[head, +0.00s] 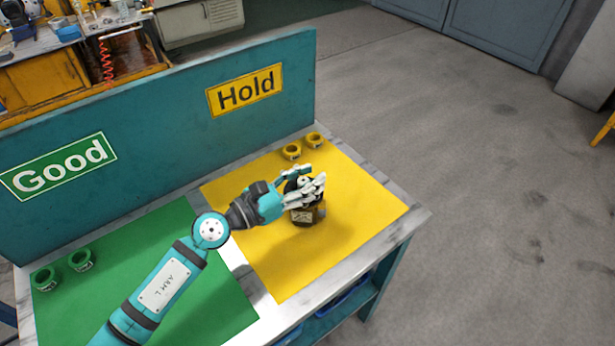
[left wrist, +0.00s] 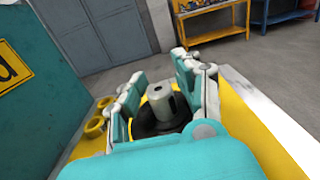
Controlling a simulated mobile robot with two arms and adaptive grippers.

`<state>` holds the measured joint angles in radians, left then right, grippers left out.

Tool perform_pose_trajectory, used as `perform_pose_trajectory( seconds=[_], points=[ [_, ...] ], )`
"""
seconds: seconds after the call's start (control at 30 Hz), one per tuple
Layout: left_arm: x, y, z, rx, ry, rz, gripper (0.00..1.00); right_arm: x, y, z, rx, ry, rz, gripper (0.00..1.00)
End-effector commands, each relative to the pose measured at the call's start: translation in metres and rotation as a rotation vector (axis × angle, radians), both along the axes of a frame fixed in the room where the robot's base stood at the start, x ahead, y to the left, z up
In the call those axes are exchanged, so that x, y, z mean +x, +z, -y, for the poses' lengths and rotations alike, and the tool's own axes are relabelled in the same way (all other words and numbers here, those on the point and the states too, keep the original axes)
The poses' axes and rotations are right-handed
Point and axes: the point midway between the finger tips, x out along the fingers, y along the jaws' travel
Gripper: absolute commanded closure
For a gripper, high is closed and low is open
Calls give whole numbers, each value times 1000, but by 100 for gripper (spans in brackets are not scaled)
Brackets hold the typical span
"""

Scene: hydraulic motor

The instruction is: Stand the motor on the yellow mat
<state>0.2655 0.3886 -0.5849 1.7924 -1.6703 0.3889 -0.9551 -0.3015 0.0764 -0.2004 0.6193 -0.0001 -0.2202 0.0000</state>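The motor (head: 304,215) is upright over the yellow mat (head: 350,215), a dark body with a pale label. I cannot tell for sure whether its base touches the mat. My left gripper (head: 308,184) reaches in from the left, its fingers around the motor's upper part. The fingers hide part of the motor. My right gripper is in neither view.
Two yellow rings (head: 291,151) sit at the mat's back edge, by the teal panel with the Hold sign (head: 245,91). A green mat (head: 150,290) with two green rings (head: 46,279) lies to the left. The yellow mat's right part is clear.

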Motion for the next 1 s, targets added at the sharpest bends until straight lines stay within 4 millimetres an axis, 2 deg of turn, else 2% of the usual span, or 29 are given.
perform_pose_trajectory(
  seconds=[0.27,0.33,0.8,1.0],
  points=[
    [0,3,-1,0,0,0,66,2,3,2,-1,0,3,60],
    [-4,0,-7,2,1,0,66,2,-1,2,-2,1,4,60],
    [-57,-3,-82,4,1,-1,66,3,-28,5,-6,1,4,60],
    [-68,1,-97,1,0,-1,66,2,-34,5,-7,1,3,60]
  ],
)
